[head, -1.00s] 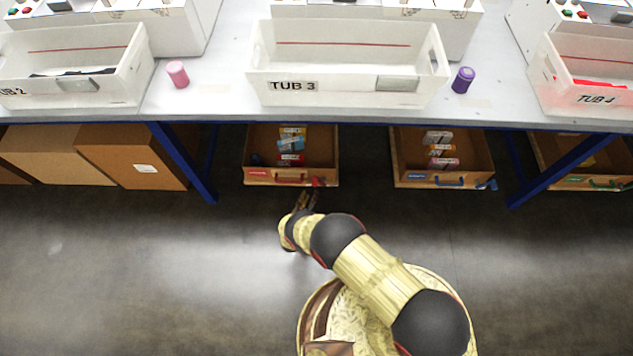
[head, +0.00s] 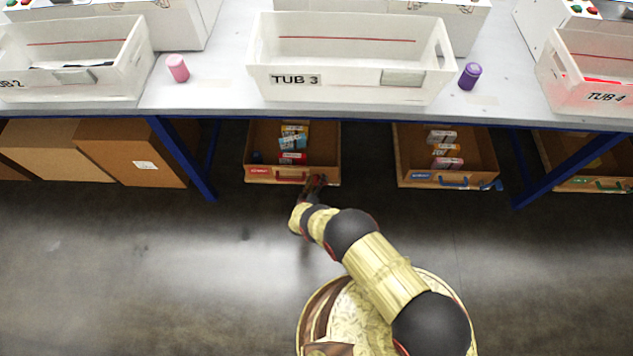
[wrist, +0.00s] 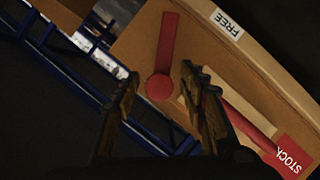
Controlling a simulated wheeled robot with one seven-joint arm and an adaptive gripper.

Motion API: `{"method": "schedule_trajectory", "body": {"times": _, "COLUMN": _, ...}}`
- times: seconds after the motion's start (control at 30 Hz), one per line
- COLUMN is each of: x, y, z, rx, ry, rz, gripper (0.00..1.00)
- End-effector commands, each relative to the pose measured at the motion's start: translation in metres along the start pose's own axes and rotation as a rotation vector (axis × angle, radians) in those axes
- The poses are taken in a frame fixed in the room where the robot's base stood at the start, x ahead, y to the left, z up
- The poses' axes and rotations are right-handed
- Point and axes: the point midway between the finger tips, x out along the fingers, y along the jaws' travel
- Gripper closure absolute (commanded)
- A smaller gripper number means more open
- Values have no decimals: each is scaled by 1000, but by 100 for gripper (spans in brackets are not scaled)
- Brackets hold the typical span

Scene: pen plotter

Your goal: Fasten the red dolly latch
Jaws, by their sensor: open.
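The red-labelled dolly (head: 258,172) is a brown open box on the floor under the table. In the wrist view, its red latch (wrist: 165,48) is a flat lever with a round pivot on the dolly's front. The lever's free end lies near a white FREE label (wrist: 227,23). My gripper (wrist: 160,85) is open, its two fingers on either side of the pivot end, with nothing visibly held. I cannot tell whether a finger touches the latch. In the head view my gripper (head: 315,184) is at the dolly's front right corner and mostly covers the latch.
A red handle bar (wrist: 248,120) and a red STOCK label (wrist: 293,157) are on the same front. A blue-labelled dolly (head: 408,176) stands to the right, and blue table legs (head: 183,160) and cardboard boxes (head: 130,158) to the left. The floor in front is clear.

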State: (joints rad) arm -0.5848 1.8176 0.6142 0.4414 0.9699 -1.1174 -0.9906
Motion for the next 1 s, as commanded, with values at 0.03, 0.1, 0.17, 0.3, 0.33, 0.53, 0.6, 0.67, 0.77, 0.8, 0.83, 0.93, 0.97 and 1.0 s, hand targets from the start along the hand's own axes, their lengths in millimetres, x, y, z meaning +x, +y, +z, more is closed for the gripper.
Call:
{"method": "schedule_trajectory", "body": {"times": 0.03, "x": 0, "y": 0, "z": 0, "rx": 0, "ry": 0, "rz": 0, "gripper": 58}}
{"method": "schedule_trajectory", "body": {"times": 0.1, "x": 0, "y": 0, "z": 0, "rx": 0, "ry": 0, "rz": 0, "gripper": 61}}
{"method": "schedule_trajectory", "body": {"times": 0.17, "x": 0, "y": 0, "z": 0, "rx": 0, "ry": 0, "rz": 0, "gripper": 64}}
{"method": "schedule_trajectory", "body": {"times": 0.3, "x": 0, "y": 0, "z": 0, "rx": 0, "ry": 0, "rz": 0, "gripper": 72}}
{"method": "schedule_trajectory", "body": {"times": 0.33, "x": 0, "y": 0, "z": 0, "rx": 0, "ry": 0, "rz": 0, "gripper": 74}}
{"method": "schedule_trajectory", "body": {"times": 0.53, "x": 0, "y": 0, "z": 0, "rx": 0, "ry": 0, "rz": 0, "gripper": 85}}
{"method": "schedule_trajectory", "body": {"times": 0.6, "x": 0, "y": 0, "z": 0, "rx": 0, "ry": 0, "rz": 0, "gripper": 89}}
{"method": "schedule_trajectory", "body": {"times": 0.67, "x": 0, "y": 0, "z": 0, "rx": 0, "ry": 0, "rz": 0, "gripper": 93}}
{"method": "schedule_trajectory", "body": {"times": 0.77, "x": 0, "y": 0, "z": 0, "rx": 0, "ry": 0, "rz": 0, "gripper": 98}}
{"method": "schedule_trajectory", "body": {"times": 0.8, "x": 0, "y": 0, "z": 0, "rx": 0, "ry": 0, "rz": 0, "gripper": 100}}
{"method": "schedule_trajectory", "body": {"times": 0.83, "x": 0, "y": 0, "z": 0, "rx": 0, "ry": 0, "rz": 0, "gripper": 100}}
{"method": "schedule_trajectory", "body": {"times": 0.93, "x": 0, "y": 0, "z": 0, "rx": 0, "ry": 0, "rz": 0, "gripper": 100}}
{"method": "schedule_trajectory", "body": {"times": 0.97, "x": 0, "y": 0, "z": 0, "rx": 0, "ry": 0, "rz": 0, "gripper": 100}}
{"method": "schedule_trajectory", "body": {"times": 1.0, "x": 0, "y": 0, "z": 0, "rx": 0, "ry": 0, "rz": 0, "gripper": 100}}
